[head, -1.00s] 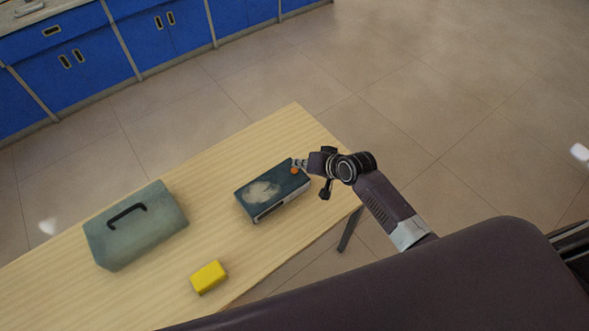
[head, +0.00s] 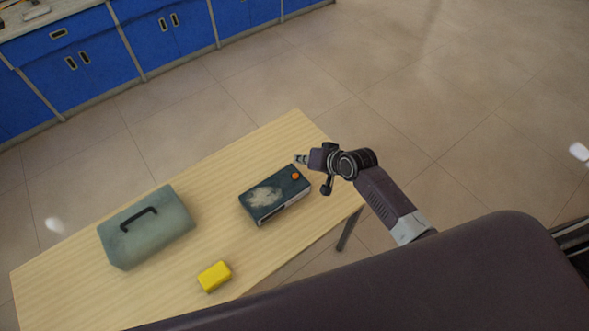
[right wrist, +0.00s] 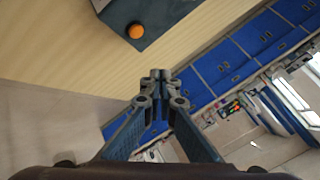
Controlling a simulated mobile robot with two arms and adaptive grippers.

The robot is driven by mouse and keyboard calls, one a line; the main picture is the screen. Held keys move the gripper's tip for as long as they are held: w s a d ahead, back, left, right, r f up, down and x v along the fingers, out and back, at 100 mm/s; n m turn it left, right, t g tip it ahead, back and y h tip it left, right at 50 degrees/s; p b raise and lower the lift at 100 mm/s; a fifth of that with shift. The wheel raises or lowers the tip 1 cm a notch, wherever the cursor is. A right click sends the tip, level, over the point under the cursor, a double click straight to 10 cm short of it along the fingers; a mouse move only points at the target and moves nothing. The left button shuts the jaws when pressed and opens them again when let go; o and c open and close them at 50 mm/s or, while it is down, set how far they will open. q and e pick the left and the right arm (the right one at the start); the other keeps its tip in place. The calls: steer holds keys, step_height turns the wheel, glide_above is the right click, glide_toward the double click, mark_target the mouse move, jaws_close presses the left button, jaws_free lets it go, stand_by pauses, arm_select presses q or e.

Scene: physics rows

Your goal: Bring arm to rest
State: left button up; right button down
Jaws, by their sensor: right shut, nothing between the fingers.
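My right arm (head: 385,198) reaches in from the lower right of the head view. Its gripper (head: 299,159) is just past the far right corner of a dark box with an orange knob (head: 275,194), apart from it in the picture. In the right wrist view the gripper (right wrist: 160,75) has its fingertips together with nothing between them. The box's corner and orange knob (right wrist: 136,31) show at the top of that view. My left gripper is in neither view.
A light wooden table (head: 180,262) carries the dark box, a grey-green case with a black handle (head: 150,235) and a yellow block (head: 214,276). Blue cabinets (head: 100,60) line the back left. Floor to the right of the table (head: 460,130) is clear.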

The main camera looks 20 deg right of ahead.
steer(key=s+a+r+n+g+h, duration=0.1)
steer(key=s+a+n+g, duration=0.25)
steer(key=s, duration=1.15)
steer(key=s+d+r+n+h, duration=0.1)
steer(key=s+d+r, duration=0.1)
steer(key=s, duration=0.3)
steer(key=s+d+r+n+g+h, duration=0.1)
steer(key=s+d+r, duration=0.15)
steer(key=s, duration=0.35)
steer(key=s+d+r+h, duration=0.1)
steer(key=s+r, duration=0.2)
steer(key=s, duration=0.2)
step_height(320, 180, down, 35)
steer(key=s+g+b, duration=0.2)
steer(key=b, duration=0.5)
steer(key=s+d+f+b, duration=0.3)
steer(key=s+f+b, duration=0.2)
steer(key=s+f, duration=1.1)
step_height(320, 180, down, 4)
steer(key=shift+s+r+n+g, duration=0.1)
steer(key=shift+s+n+g, duration=0.25)
steer(key=shift+s, duration=0.05)
